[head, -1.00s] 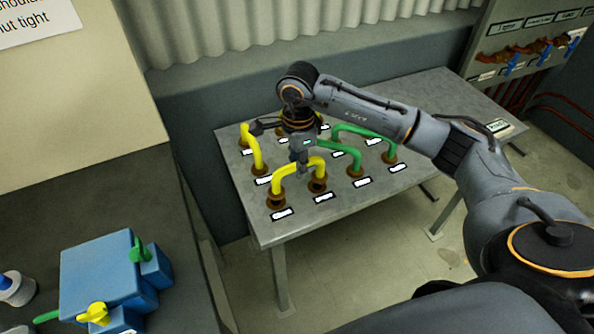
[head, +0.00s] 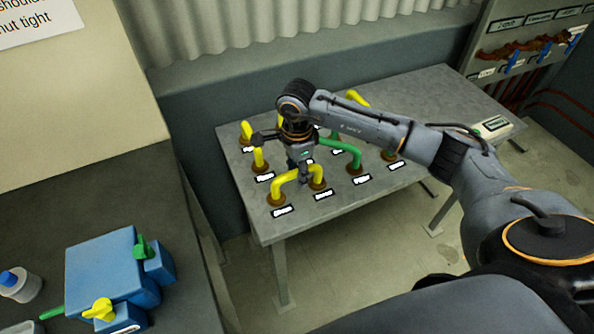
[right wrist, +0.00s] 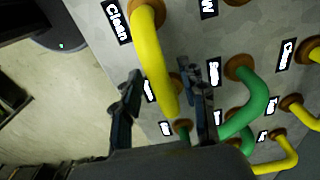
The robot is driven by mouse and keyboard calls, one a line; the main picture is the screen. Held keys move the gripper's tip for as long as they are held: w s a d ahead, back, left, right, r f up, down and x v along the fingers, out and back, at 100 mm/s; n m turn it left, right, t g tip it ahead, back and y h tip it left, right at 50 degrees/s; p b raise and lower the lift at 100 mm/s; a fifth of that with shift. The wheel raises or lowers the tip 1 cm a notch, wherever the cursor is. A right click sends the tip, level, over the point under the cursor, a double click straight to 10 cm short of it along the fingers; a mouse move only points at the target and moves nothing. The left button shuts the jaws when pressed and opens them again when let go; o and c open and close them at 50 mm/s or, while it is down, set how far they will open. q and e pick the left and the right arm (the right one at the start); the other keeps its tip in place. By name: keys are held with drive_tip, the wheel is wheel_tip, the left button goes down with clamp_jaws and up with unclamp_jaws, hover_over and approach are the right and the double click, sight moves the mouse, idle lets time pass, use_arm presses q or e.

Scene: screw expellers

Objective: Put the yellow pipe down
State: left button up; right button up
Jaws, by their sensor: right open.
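My left gripper is out of view.
Another yellow pipe (head: 256,152) stands to the left, and a green pipe (head: 345,150) to the right. A further yellow pipe (head: 357,97) is behind my forearm. Labels sit by the flanges. A bench with a blue box (head: 100,268) is at lower left.

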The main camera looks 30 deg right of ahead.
drive_tip(key=shift+r, duration=0.25)
drive_tip(key=shift+w+r, duration=0.1)
drive_tip(key=shift+r, duration=0.2)
wheel_tip(320, 180, up, 11)
drive_tip(key=b, duration=0.2)
idle(0.3)
